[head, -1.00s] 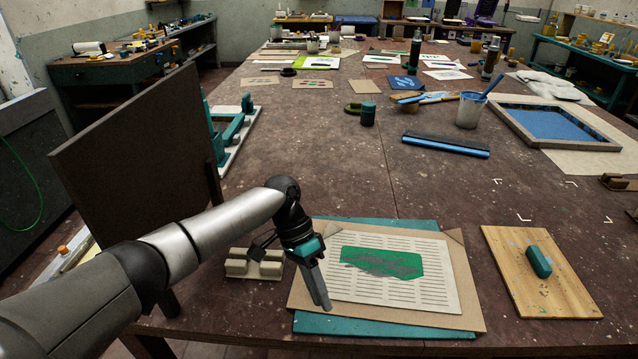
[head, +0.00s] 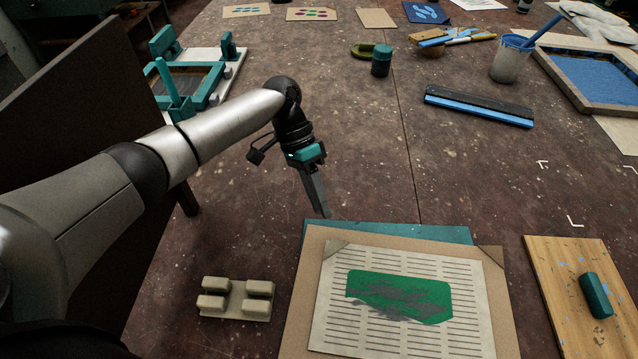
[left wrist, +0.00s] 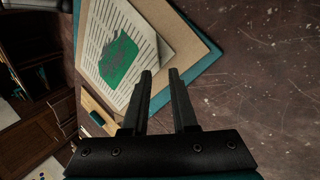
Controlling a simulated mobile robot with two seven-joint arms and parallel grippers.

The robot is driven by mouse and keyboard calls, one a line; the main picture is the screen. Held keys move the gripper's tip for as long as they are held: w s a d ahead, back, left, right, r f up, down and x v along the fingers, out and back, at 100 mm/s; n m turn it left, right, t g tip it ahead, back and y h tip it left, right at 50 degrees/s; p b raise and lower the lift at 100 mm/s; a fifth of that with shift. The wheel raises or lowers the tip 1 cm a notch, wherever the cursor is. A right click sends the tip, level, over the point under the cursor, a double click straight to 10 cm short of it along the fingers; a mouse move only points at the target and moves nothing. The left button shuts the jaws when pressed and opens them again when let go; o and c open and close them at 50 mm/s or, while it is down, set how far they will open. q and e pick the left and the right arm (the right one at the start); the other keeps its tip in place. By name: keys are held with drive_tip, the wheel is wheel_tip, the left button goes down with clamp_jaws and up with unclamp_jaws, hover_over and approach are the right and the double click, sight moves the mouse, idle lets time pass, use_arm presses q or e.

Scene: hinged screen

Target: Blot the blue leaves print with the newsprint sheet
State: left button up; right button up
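The newsprint sheet (head: 335,318), pale with rows of grey lines, lies at the bottom of the head view. A green patch with grey smears (head: 400,296) is on it. It also shows in the left wrist view (left wrist: 104,22). A blue print with light blue leaf shapes (head: 426,12) lies at the top of the head view. My left gripper (head: 325,212) is open and empty, just beyond the far left corner of the stack under the newsprint. In the left wrist view its fingers (left wrist: 160,74) stand apart with nothing between them. My right gripper is not in view.
The newsprint lies on a tan board (head: 300,318) over a teal board (head: 440,233). Beige blocks (head: 236,299) sit left of it, a wooden board (head: 560,290) right. A dark upright panel (head: 60,120) stands left. The table's middle is mostly clear, apart from a squeegee (head: 478,107).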

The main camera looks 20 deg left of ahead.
sight(336, 252)
use_arm(q)
drive_tip(key=shift+s+d+f, duration=0.2)
drive_tip(key=shift+f, duration=0.2)
drive_tip(key=b+x, duration=0.5)
drive_tip(key=x, duration=0.2)
drive_tip(key=shift+s+f, duration=0.15)
drive_tip(key=shift+f, duration=0.05)
drive_tip(key=shift+r, duration=0.15)
drive_tip(key=shift+c, duration=0.7)
drive_tip(key=shift+r, duration=0.1)
clamp_jaws()
